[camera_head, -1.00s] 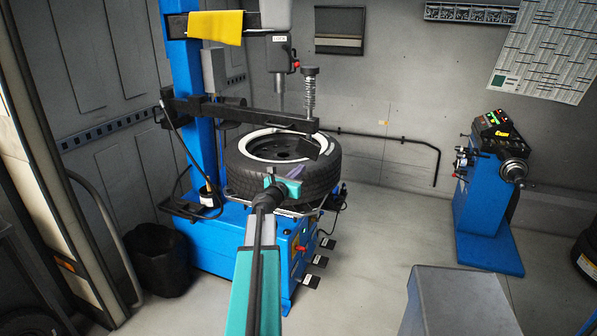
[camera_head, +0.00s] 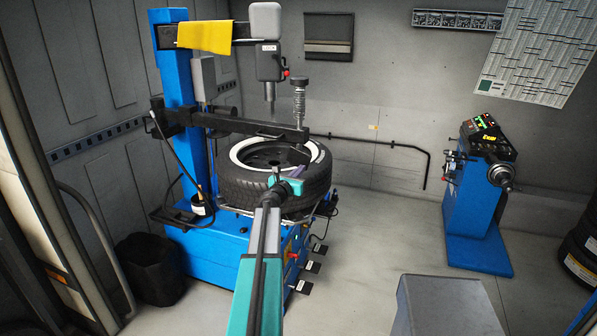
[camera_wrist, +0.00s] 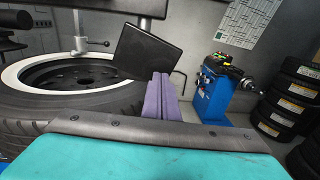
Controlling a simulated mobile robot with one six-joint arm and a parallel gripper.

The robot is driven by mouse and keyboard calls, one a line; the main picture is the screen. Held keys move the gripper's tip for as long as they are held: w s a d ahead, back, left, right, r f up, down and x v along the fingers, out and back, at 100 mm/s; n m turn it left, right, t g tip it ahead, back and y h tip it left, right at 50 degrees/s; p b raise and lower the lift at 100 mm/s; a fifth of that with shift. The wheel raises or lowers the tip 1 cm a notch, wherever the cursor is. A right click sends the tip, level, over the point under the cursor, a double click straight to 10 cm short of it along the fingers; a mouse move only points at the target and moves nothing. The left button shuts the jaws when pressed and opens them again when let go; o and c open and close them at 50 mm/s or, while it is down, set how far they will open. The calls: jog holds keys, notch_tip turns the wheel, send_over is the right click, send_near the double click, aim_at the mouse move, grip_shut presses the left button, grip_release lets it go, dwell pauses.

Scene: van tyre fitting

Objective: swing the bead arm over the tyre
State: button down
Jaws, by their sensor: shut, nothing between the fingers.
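The tyre (camera_head: 245,188) lies flat on the blue tyre changer (camera_head: 195,245), with a white-edged rim inside it. The black bead arm (camera_head: 240,126) reaches from the blue column across above the tyre, with a spring-topped post (camera_head: 299,100) at its right end. A dark plate hangs below that end; it is large in the wrist view (camera_wrist: 145,50). My gripper (camera_head: 278,173) is in front of the tyre's near right side, close below the plate. Its purple fingers (camera_wrist: 161,97) are together and empty. Whether they touch the plate or tyre I cannot tell.
The mount head column (camera_head: 270,75) hangs over the rim. A blue wheel balancer (camera_head: 478,205) stands at the right, with stacked tyres (camera_head: 578,250) beyond. A grey box top (camera_head: 445,300) is at the front right. A black bin (camera_head: 150,268) stands at the left. Floor between is clear.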

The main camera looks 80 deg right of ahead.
jog(key=shift+x, duration=0.85)
jog(key=shift+d, duration=0.1)
